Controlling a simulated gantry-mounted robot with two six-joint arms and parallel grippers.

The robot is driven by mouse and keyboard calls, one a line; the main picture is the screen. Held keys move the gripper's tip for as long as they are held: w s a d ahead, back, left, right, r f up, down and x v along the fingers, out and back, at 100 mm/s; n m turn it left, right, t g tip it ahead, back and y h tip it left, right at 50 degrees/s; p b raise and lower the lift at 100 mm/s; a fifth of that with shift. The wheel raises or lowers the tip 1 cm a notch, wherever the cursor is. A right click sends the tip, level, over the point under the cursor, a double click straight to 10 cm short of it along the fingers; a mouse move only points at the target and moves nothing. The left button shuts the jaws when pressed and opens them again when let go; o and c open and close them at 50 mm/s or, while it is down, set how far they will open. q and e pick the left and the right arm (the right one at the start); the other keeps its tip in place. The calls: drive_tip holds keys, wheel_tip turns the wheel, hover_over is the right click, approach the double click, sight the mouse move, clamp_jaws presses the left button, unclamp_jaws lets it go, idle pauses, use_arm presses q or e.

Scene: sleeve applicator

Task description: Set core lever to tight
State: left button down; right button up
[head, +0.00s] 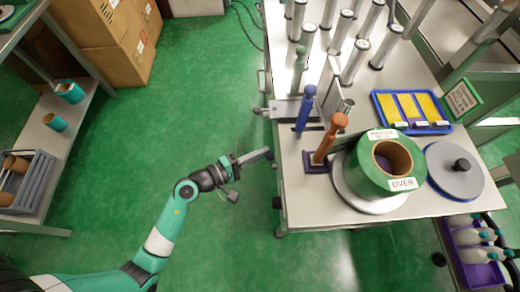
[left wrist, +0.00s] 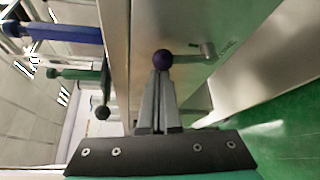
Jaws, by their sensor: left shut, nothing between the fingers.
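A lever with a dark purple ball knob (left wrist: 163,60) shows in the left wrist view. Its thin metal rod runs right to a pivot (left wrist: 208,50) on a grey metal face, beside faint lettering too small to read. My left gripper (head: 268,154) is shut and empty, at the left edge of the table in the head view. In the left wrist view its fingertips (left wrist: 161,76) are together right at the knob; whether they touch it I cannot tell. The lever cannot be made out in the head view. My right gripper is not in view.
The white table (head: 290,205) carries a blue-handled post (head: 305,108), an orange-brown post (head: 328,140), a green tape roll (head: 365,175) and several upright cylinders. A dark ball knob (left wrist: 103,112) sits left of the fingers. Green floor (head: 210,100) left of the table is clear.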

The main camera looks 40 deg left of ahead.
use_arm(q)
drive_tip(key=shift+s+d, duration=0.15)
drive_tip(key=shift+d, duration=0.05)
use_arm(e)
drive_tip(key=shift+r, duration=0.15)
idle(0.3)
use_arm(q)
drive_tip(key=shift+a+r, duration=0.1)
drive_tip(key=s+a+p, duration=0.1)
drive_tip(key=s+a, duration=0.4)
drive_tip(key=s, duration=0.2)
drive_tip(key=shift+s+a, duration=0.25)
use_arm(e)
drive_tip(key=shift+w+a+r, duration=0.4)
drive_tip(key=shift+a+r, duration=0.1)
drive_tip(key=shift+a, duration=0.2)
